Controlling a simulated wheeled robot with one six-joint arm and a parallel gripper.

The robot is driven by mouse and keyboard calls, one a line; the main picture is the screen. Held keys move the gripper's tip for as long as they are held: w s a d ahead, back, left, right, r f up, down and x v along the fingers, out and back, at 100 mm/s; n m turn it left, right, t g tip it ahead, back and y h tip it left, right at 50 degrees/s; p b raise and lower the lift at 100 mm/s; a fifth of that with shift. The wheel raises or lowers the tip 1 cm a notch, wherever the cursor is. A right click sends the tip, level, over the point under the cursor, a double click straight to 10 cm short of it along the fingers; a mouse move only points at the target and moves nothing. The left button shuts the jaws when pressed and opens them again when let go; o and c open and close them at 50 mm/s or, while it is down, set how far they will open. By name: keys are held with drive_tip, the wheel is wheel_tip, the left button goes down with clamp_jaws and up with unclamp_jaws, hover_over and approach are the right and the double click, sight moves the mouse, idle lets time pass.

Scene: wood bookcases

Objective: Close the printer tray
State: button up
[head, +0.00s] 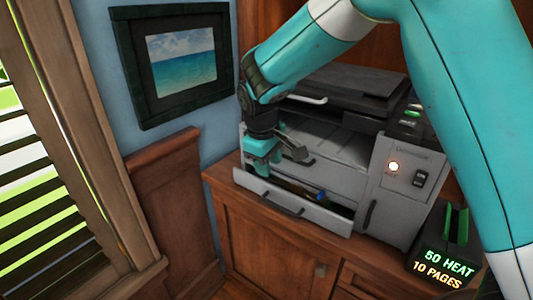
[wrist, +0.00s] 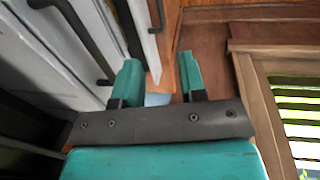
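The grey printer (head: 330,140) stands on a wooden cabinet in the head view. Its bottom tray (head: 290,203) is pulled out, with a dark handle on its front panel. My teal gripper (head: 262,160) is at the left end of the tray, beside the printer's front. In the wrist view my gripper (wrist: 158,80) has its two fingers apart. The tray's pale front panel (wrist: 140,42) runs down toward the gap between the fingers. I cannot tell whether a finger touches it. My arm hides part of the printer's top and left side.
The wooden cabinet (head: 250,232) has doors below the printer. A dark box with glowing text (head: 442,268) stands at the right. A framed sea picture (head: 180,62) hangs on the blue wall. A slatted window blind (head: 40,200) is at the left.

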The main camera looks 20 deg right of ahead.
drive_tip(key=shift+s+a+r, duration=0.1)
drive_tip(key=shift+a+r, duration=0.05)
drive_tip(key=shift+r, duration=0.6)
drive_tip(key=shift+s+a+r, duration=0.1)
drive_tip(key=shift+r, duration=0.6)
